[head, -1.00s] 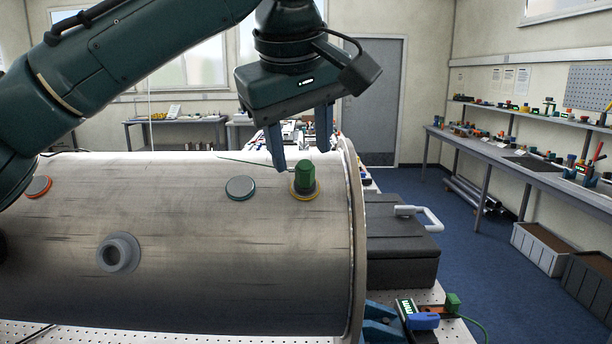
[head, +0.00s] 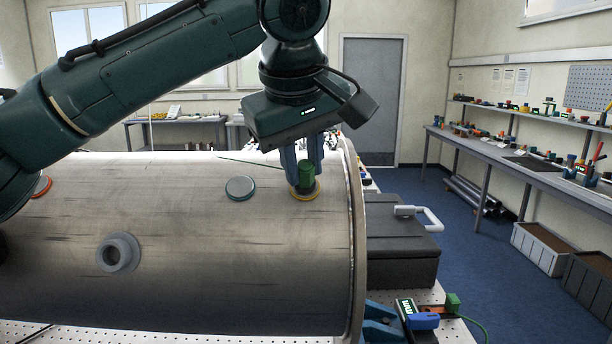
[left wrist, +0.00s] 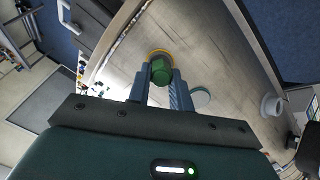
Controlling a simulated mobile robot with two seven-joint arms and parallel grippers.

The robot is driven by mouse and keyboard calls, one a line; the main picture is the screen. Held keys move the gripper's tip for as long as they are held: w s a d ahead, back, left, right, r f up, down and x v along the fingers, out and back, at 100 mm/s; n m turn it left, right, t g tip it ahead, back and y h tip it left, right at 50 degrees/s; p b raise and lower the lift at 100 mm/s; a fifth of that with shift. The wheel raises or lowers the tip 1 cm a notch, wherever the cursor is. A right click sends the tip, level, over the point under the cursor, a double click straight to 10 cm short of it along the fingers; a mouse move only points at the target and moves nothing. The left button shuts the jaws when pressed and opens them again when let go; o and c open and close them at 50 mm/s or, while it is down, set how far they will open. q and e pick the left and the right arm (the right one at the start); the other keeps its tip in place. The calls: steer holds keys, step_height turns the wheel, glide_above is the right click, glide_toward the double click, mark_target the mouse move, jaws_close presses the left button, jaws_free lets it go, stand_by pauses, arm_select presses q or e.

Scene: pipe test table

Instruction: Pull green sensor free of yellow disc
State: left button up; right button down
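The green sensor (head: 306,176) stands upright on the yellow disc (head: 304,195), on top of the big metal pipe (head: 200,260) near its right end. My left gripper (head: 304,172) reaches down from above with a finger on each side of the sensor. The fingers are drawn in close and look shut on it. In the left wrist view the sensor (left wrist: 160,70) sits between the fingertips, with the yellow disc (left wrist: 158,53) just beyond, partly hidden. My right gripper is not in view.
A teal disc (head: 240,188), an orange disc (head: 41,186) and a grey port (head: 118,253) are on the pipe. The pipe's flange (head: 352,230) rises just right of the sensor. A black case (head: 402,240) and a handheld meter (head: 416,315) stand beyond it.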

arm_select(q)
jaws_close()
steer(key=shift+r, duration=0.15)
steer(key=shift+v, duration=0.95)
steer(key=shift+s, duration=0.2)
step_height(320, 180, up, 8)
stand_by(0.7)
